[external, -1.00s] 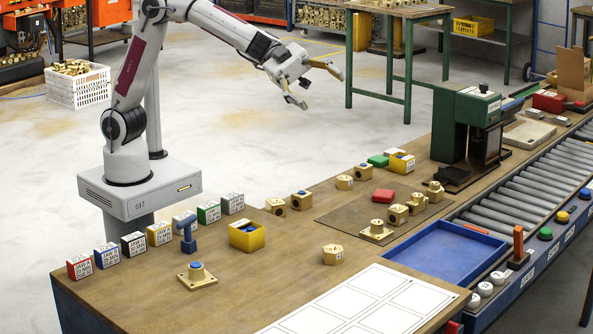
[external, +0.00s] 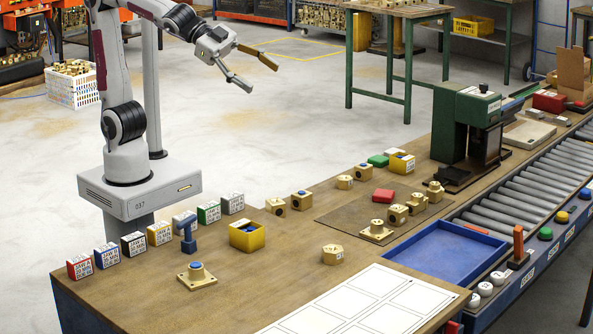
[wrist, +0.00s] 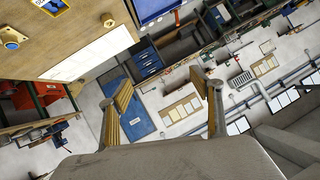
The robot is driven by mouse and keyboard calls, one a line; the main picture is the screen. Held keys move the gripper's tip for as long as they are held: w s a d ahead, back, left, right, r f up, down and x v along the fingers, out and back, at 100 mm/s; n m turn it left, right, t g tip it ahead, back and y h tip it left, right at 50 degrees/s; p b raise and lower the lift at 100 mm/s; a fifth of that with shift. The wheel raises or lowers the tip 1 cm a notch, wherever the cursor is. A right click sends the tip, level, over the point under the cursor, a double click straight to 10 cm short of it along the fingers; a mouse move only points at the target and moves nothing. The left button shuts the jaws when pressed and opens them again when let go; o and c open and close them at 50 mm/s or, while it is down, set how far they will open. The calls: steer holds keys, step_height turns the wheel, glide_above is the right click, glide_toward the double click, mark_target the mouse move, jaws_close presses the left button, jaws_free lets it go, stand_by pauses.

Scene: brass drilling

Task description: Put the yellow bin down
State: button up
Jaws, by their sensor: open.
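A small yellow bin (external: 247,237) stands upright on the wooden bench, with dark and blue items inside. It is partly cut off at the top left of the wrist view (wrist: 50,6). A second yellow bin (external: 402,163) stands farther back on the bench beside a green block. My gripper (external: 263,78) is open and empty, raised over the floor behind the bench, well apart from both bins. In the wrist view its two fingers (wrist: 164,85) are spread with nothing between them.
A row of coloured label boxes (external: 133,245) lines the bench's left edge, by a blue upright tool (external: 188,238) and a flanged brass part (external: 197,276). A white gridded sheet (external: 370,305), blue tray (external: 445,258) and green drill press (external: 465,125) are to the right. Brass parts stand between.

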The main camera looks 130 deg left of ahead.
steer(key=s+d+f+g+h, duration=0.1)
steer(key=s+d+f+g, duration=0.1)
steer(key=s+f, duration=0.3)
steer(key=s+d+f+g+h, duration=0.1)
steer(key=s+d+f, duration=0.3)
steer(key=s, duration=0.8)
steer(key=s+d+f+n+g+h, duration=0.1)
steer(key=s+d+f+g, duration=0.2)
steer(key=s+f, duration=0.3)
steer(key=s, duration=0.2)
steer(key=shift+s, duration=0.35)
